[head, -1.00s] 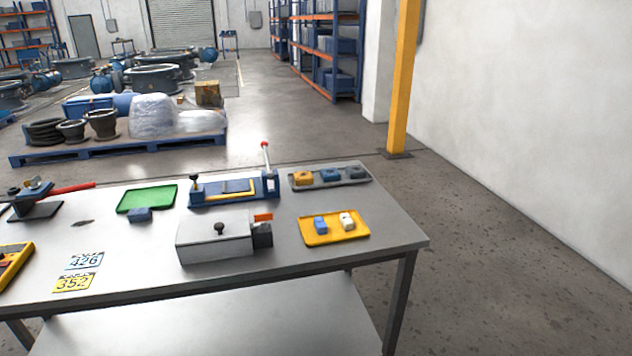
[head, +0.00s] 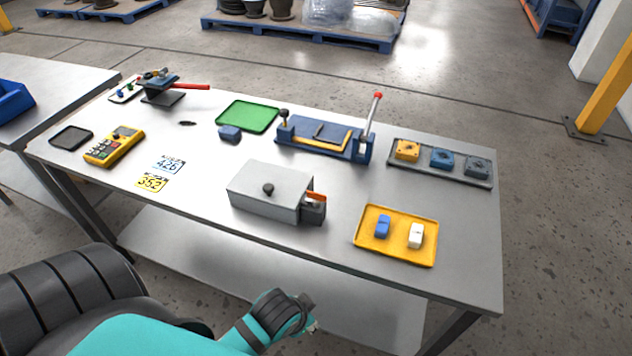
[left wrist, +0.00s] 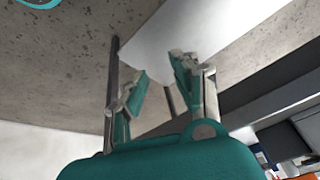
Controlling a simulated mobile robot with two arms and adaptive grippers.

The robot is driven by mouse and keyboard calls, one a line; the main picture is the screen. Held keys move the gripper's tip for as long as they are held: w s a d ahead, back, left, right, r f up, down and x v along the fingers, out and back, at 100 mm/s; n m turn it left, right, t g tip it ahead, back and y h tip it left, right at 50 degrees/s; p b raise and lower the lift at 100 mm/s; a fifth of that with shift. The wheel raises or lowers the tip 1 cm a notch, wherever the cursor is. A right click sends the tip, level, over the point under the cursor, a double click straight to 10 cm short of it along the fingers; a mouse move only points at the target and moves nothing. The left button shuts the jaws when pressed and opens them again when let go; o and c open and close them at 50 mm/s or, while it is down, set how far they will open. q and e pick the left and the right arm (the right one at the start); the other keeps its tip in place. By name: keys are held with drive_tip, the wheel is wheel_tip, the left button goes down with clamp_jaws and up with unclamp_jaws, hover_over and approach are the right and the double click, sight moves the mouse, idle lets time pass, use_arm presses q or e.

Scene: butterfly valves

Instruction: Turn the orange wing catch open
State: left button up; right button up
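My left gripper (head: 312,320) is low in the head view, in front of the table and well apart from the catch. In the left wrist view my left gripper (left wrist: 158,76) has its two fingers spread, with nothing between them. My right gripper is in neither view.
A yellow tray (head: 370,243) with a blue and a white block lies right of the box. A blue fixture (head: 300,141) with a red-tipped lever stands behind it. A grey tray (head: 461,174) is at the back right. The table's front edge and lower shelf (head: 230,262) are near my gripper.

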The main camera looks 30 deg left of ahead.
use_arm(q)
drive_tip(key=w+d+r+m+t+h, duration=0.15)
drive_tip(key=w+r+m+t, duration=0.45)
drive_tip(key=w+r, duration=0.7)
drive_tip(key=w+d+r+m+t, duration=0.2)
drive_tip(key=w+r+m+t, duration=0.2)
drive_tip(key=w+r+t, duration=0.55)
drive_tip(key=s+d+r+m+g+h+p, duration=0.1)
drive_tip(key=d+r+m+g+h, duration=0.55)
drive_tip(key=m, duration=0.65)
drive_tip(key=d+r+m+g+h, duration=0.4)
drive_tip(key=d+r+m+h, duration=0.4)
drive_tip(key=r+m+h, duration=0.4)
drive_tip(key=m+g+y, duration=0.9)
drive_tip(key=m+y, duration=0.5)
drive_tip(key=y, duration=0.6)
hover_over(317, 193)
wheel_tip(317, 193, down, 9)
wheel_tip(317, 193, down, 17)
drive_tip(key=p, duration=0.5)
drive_tip(key=shift+r+p, duration=0.15)
drive_tip(key=shift+p, duration=0.15)
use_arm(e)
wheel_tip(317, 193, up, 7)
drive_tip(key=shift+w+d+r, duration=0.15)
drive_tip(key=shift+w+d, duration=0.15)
